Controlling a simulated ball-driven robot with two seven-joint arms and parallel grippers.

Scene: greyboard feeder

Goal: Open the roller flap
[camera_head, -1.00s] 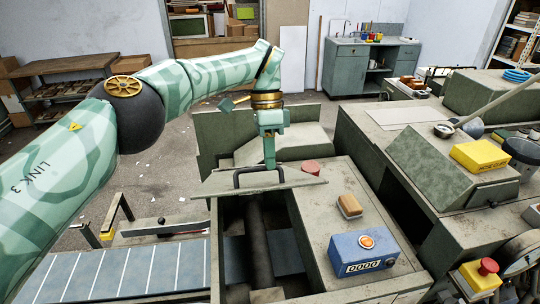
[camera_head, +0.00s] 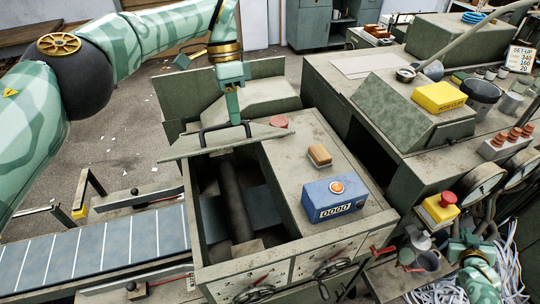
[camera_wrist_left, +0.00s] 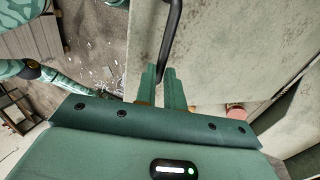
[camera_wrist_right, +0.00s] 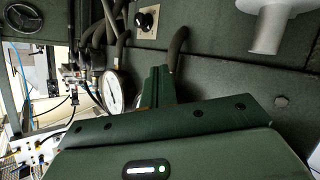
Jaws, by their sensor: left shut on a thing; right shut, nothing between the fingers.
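The roller flap (camera_head: 205,146) is a worn grey-green plate at the far end of the feeder's open bay. It stands raised, and a dark roller (camera_head: 232,195) shows in the bay below. The flap carries a black bar handle (camera_head: 203,136). My left gripper (camera_head: 235,120) comes down from above and is shut on this handle. In the left wrist view the handle (camera_wrist_left: 172,40) runs up from between the fingers (camera_wrist_left: 165,88), beside the flap's plate (camera_wrist_left: 225,55). My right gripper (camera_head: 467,240) is shut and empty at the lower right, in front of the machine. Its fingers (camera_wrist_right: 157,85) point at a dark panel with hoses.
A blue counter box (camera_head: 335,198), a tan block (camera_head: 319,155) and a red knob (camera_head: 278,121) sit on the feeder top. A yellow box with a red button (camera_head: 440,206) and gauges (camera_head: 484,182) are near my right gripper. A slatted conveyor (camera_head: 95,250) lies at left.

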